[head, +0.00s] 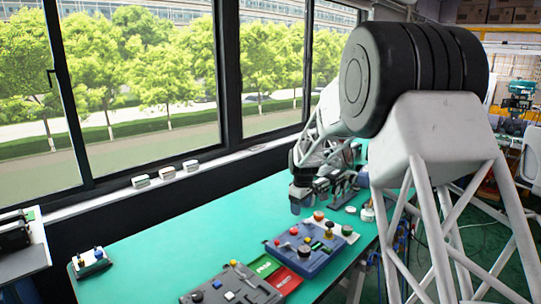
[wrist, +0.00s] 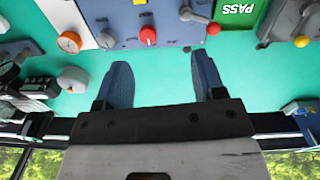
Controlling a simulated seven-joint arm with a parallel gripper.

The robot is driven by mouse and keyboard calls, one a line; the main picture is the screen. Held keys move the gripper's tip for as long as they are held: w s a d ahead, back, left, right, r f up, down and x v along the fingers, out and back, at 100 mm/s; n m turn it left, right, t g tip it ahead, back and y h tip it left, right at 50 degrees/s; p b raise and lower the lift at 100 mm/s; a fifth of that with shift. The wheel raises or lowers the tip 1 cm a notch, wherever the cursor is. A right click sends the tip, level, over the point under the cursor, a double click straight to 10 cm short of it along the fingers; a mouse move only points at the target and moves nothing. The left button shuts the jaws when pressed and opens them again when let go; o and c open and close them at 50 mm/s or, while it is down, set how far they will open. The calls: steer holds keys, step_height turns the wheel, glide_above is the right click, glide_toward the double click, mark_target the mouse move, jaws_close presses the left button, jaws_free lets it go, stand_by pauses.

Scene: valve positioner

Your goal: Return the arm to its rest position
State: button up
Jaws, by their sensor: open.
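My gripper (head: 308,196) hangs over the green bench beside the far end of a blue panel (head: 292,256) with red, yellow and black knobs. In the wrist view my gripper (wrist: 162,80) has its two blue fingers wide apart, with only green bench top between them. The blue panel also shows in the wrist view (wrist: 175,38), beyond the fingertips, with a red knob near its edge. Nothing is held. My arm partly hides the far bench in the head view.
A grey panel (head: 215,293) and a green-and-red board (head: 284,279) lie nearer on the bench. A small box with knobs (head: 91,262) stands at the left. Windows line the back. The bench's left middle is clear.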

steer(key=s+d+r+m, duration=0.2)
steer(key=s+r, duration=0.3)
steer(key=s, duration=0.5)
steer(key=s+d+r+m+t, duration=0.1)
steer(key=s+r+m, duration=0.1)
steer(key=s+r, duration=0.55)
steer(key=s+d+r+m, duration=0.15)
steer(key=s+r, duration=0.25)
steer(key=s, duration=0.8)
steer(key=s+d+f+m, duration=0.1)
steer(key=s+m, duration=0.1)
steer(key=s, duration=1.1)
steer(key=s+d+f+m+t, duration=0.1)
steer(key=s+m, duration=0.1)
steer(key=s, duration=1.2)
steer(key=shift+d+f+m, duration=0.15)
steer(key=shift+f+m, duration=0.2)
